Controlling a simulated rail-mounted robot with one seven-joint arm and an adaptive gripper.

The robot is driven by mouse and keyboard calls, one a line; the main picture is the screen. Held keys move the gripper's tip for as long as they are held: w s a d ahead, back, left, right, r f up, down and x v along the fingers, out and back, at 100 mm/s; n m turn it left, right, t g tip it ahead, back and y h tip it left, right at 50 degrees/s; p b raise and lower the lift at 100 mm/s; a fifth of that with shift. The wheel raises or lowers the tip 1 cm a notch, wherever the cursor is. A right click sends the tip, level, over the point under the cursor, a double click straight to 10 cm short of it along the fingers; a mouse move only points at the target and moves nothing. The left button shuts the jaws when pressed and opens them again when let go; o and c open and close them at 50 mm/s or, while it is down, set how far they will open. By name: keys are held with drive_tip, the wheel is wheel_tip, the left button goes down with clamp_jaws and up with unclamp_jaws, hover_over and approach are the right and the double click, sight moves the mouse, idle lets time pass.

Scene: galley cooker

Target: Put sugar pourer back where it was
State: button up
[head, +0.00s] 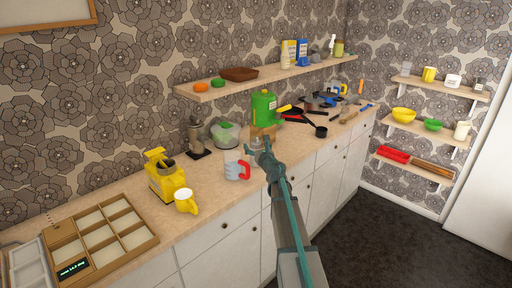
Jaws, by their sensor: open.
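My gripper (257,142) is open over the middle of the counter, seen from behind along my arm. A small pale, glassy object (256,160) stands just below and beside it, partly covered by the gripper. It may be the sugar pourer, but it is too small and hidden to be sure. I cannot tell whether the gripper touches it. A green canister (264,106) stands right behind the gripper. No other thing on the counter is clearly a sugar pourer.
A clear measuring jug with a red handle (236,168) stands close left of the gripper. A lidded tub (225,134), a yellow machine (167,178) and a yellow mug (185,201) are further left. Dark pans (293,115) lie right. A wall shelf (262,76) overhangs the back.

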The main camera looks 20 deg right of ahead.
drive_tip(key=s+b, duration=0.1)
drive_tip(key=s, duration=1.1)
drive_tip(key=shift+a, duration=0.45)
